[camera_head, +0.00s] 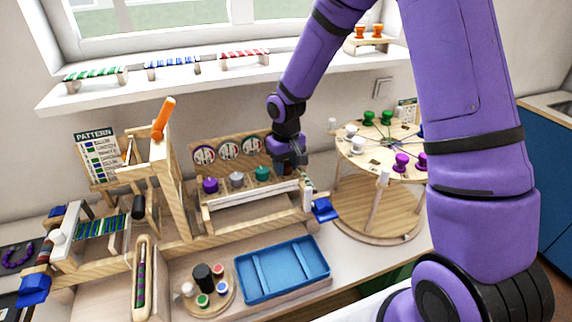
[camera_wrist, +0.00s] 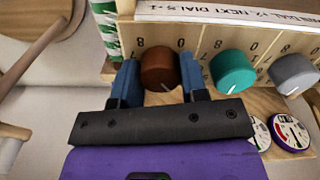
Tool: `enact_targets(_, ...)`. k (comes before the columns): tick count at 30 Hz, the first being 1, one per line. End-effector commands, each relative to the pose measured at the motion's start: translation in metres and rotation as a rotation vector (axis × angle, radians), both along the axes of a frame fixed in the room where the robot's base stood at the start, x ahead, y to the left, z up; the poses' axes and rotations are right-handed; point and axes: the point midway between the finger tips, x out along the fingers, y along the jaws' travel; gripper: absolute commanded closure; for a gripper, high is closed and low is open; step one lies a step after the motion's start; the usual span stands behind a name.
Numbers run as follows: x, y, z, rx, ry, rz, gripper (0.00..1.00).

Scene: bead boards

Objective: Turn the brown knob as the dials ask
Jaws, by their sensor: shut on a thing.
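The brown knob (camera_wrist: 160,66) sits on the wooden dial panel (camera_wrist: 200,40) at the left end of its row in the wrist view. My gripper (camera_wrist: 160,78) is shut on it, with one blue finger on each side. A white pointer line shows on the knob's near side, and printed numbers stand around it. In the head view my gripper (camera_head: 288,158) is at the right end of the knob row and hides the brown knob. The teal knob (camera_wrist: 232,70) and the grey knob (camera_wrist: 293,72) stand beside it. The round dials (camera_head: 228,149) are on the upright board behind the knobs.
A purple knob (camera_head: 210,185) stands at the row's left end. A round wooden table (camera_head: 350,173) with colored spools is close on the right. A blue tray (camera_head: 247,284) lies in front. A loom-like frame with an orange-tipped lever (camera_head: 164,118) stands left.

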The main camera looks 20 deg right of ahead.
Motion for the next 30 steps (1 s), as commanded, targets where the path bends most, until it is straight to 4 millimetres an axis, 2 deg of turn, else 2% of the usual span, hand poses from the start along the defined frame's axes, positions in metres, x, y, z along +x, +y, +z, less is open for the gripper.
enact_targets(12, 0.000, 0.000, 0.000, 0.000, -0.002, 0.009, 0.84)
enact_targets(13, 0.000, 0.000, 0.000, 0.000, -0.002, 0.009, 0.58)
enact_targets(16, 0.000, 0.000, 0.000, 0.000, -0.001, 0.008, 0.35)
enact_targets(25, 0.000, 0.000, 0.001, 0.000, -0.001, 0.008, 0.35)
enact_targets(30, 0.001, -0.001, 0.017, 0.000, -0.003, 0.006, 0.35)
